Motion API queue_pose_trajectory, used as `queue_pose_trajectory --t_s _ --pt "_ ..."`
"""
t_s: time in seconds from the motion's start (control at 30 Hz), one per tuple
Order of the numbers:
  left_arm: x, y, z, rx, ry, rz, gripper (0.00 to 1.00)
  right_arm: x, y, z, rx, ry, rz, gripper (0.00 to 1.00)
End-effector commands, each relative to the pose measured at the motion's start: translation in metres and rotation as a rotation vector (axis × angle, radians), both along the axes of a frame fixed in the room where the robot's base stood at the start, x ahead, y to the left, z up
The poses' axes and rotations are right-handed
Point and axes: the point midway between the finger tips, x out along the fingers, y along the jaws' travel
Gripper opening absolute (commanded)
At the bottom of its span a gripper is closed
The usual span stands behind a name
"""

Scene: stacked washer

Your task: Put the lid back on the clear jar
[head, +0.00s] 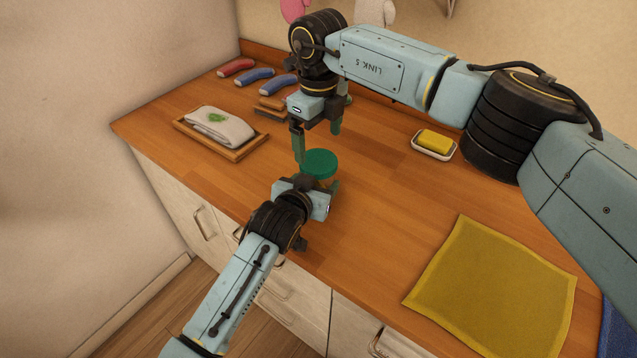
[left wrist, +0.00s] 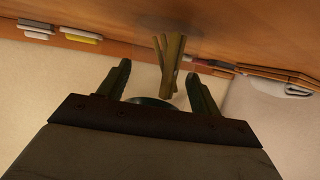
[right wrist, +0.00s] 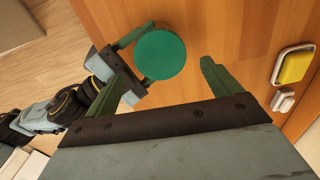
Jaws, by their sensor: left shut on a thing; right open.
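The round green lid (head: 319,163) is level at the top of the clear jar, above my left gripper (head: 313,181). In the left wrist view the jar (left wrist: 186,50) is a faint clear outline with brownish sticks in it, and the dark lid edge (left wrist: 152,102) shows between the fingers. My left gripper is shut on the jar. My right gripper (head: 318,146) is open and empty just above the lid; the right wrist view shows the lid (right wrist: 160,53) between and beyond its fingers, apart from them. I cannot tell whether the lid is fully seated.
A wooden tray (head: 254,151) with a folded cloth (head: 216,127) is at left. Red (head: 236,67) and blue rolls lie at the back. A yellow sponge (head: 435,141) on a dish is at right. A yellow cloth (head: 495,285) lies front right. The counter middle is clear.

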Motion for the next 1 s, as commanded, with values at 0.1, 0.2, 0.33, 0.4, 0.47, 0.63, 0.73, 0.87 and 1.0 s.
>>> queue_pose_trajectory --t_s 0.1,0.2,0.33,0.4,0.47,0.63,0.73,0.87,1.0 --pt "0.000 0.000 -0.001 0.001 0.003 0.000 0.01 0.000 0.000 0.007 0.001 -0.001 0.180 0.90" --pt "0.000 0.000 -0.001 0.001 0.003 0.000 0.01 0.001 0.000 0.014 -0.001 -0.001 0.353 0.90" --pt "0.000 0.000 -0.001 0.001 0.003 -0.001 0.01 0.000 0.000 0.021 0.000 0.000 0.561 0.90" --pt "0.000 0.000 -0.001 0.000 0.002 -0.001 0.01 0.000 0.000 0.024 0.000 0.000 0.653 0.90" --pt "-0.001 0.000 -0.001 0.000 0.002 -0.001 0.01 0.000 0.000 0.027 -0.001 -0.001 0.716 0.90" --pt "-0.001 -0.001 -0.001 0.000 0.002 -0.001 0.01 0.000 0.000 0.030 -0.002 0.000 0.821 0.90" --pt "-0.001 -0.001 -0.001 0.000 0.002 -0.001 0.01 0.000 0.000 0.030 -0.001 0.000 0.837 0.90" --pt "-0.001 -0.001 -0.001 0.000 0.002 -0.001 0.01 0.000 0.000 0.030 -0.001 0.000 0.837 0.90" --pt "-0.001 -0.001 -0.001 0.000 0.002 -0.001 0.01 0.000 0.000 0.029 -0.001 0.000 0.836 0.90"
